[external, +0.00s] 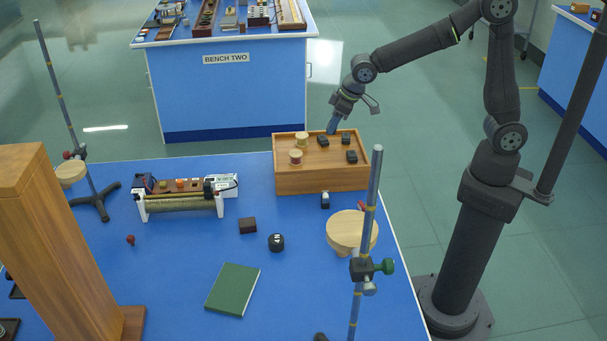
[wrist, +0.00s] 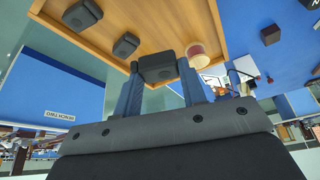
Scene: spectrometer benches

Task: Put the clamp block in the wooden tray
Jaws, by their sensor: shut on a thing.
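The wooden tray (external: 318,180) stands at the back right of the blue bench. My gripper (external: 329,132) points down into it from behind. Its two fingers are shut on a dark clamp block (wrist: 157,68), which shows between the fingertips in the wrist view. In the external view this block (external: 323,141) is inside the tray's outline, low near its floor; I cannot tell whether it touches the floor. Two similar dark blocks (external: 346,139) (external: 351,156) lie in the tray to its right. Two pale cylindrical pieces (external: 302,139) (external: 296,157) stand to its left, one with a reddish side.
A round wooden-topped stand (external: 352,229) and a tall rod stand (external: 369,210) are in front of the tray. A small dark-and-white item (external: 325,201) is close to its front wall. A brown block (external: 247,226), black knob (external: 276,242) and green book (external: 233,289) lie on the bench.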

